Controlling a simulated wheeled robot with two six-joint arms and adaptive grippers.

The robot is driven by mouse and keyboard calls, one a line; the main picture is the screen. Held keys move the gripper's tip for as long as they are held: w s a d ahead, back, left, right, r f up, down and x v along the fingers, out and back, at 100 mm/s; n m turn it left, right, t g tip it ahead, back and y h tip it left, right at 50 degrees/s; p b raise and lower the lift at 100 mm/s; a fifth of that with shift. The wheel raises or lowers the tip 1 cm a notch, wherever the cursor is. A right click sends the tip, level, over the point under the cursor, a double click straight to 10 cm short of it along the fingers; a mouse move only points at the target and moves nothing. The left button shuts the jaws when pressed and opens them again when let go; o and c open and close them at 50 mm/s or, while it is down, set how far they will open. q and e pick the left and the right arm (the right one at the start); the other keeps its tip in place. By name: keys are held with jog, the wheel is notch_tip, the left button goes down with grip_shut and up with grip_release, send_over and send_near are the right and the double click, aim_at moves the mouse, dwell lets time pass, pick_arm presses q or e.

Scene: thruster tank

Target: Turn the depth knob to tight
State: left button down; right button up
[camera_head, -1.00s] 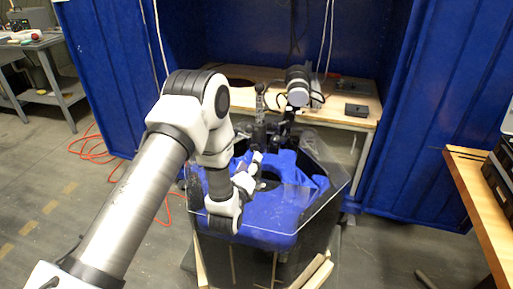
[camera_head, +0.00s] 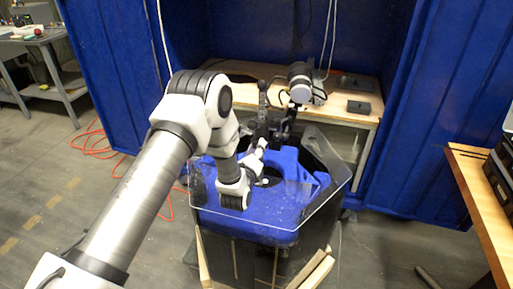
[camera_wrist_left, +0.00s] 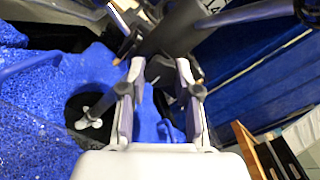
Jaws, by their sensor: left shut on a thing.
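My left gripper (camera_head: 262,146) reaches over the blue-topped tank (camera_head: 245,222) to the dark apparatus at its far side. In the left wrist view its two fingers (camera_wrist_left: 160,72) stand apart with the dark end of a fitting (camera_wrist_left: 158,68) between their tips, and the gripper is shut on it. This is probably the depth knob, but the fingers and blur hide its shape, and I cannot read any marking or its turn. A dark cylinder (camera_wrist_left: 178,32) lies just beyond the fingertips. My right gripper is not in view.
Clear panels rise around the tank's edge. A wooden bench (camera_head: 345,112) behind holds a black box (camera_head: 359,107) and a grey-and-black cylindrical device (camera_head: 300,84). Blue walls enclose the bench. Another wooden table (camera_head: 468,190) is at the right. Orange cable lies on the floor at left.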

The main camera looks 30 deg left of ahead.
pick_arm(q)
jog(key=shift+m, duration=0.5)
jog(key=c, duration=0.8)
grip_release()
jog(key=shift+s, duration=0.1)
jog(key=v, duration=1.2)
jog(key=shift+f, duration=0.1)
